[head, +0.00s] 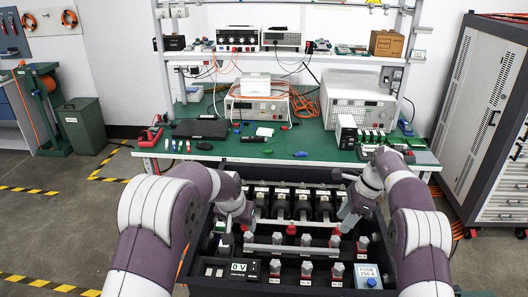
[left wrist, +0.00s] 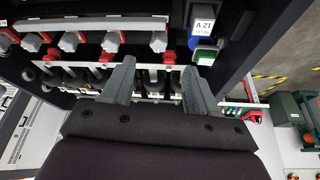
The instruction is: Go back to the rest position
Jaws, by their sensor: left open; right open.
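My left gripper (head: 236,214) hangs over the left part of the open black box (head: 328,262) in the head view. In the left wrist view my left gripper (left wrist: 158,82) has its two grey fingers spread apart, with nothing held between them. Box parts show behind the fingers. My right gripper (head: 348,216) hangs over the right part of the same box in the head view; its fingers are small there, and no held object shows. Both arms are bent inward over the box.
A grey cabinet (head: 485,110) stands at right, a green bin (head: 82,126) at left.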

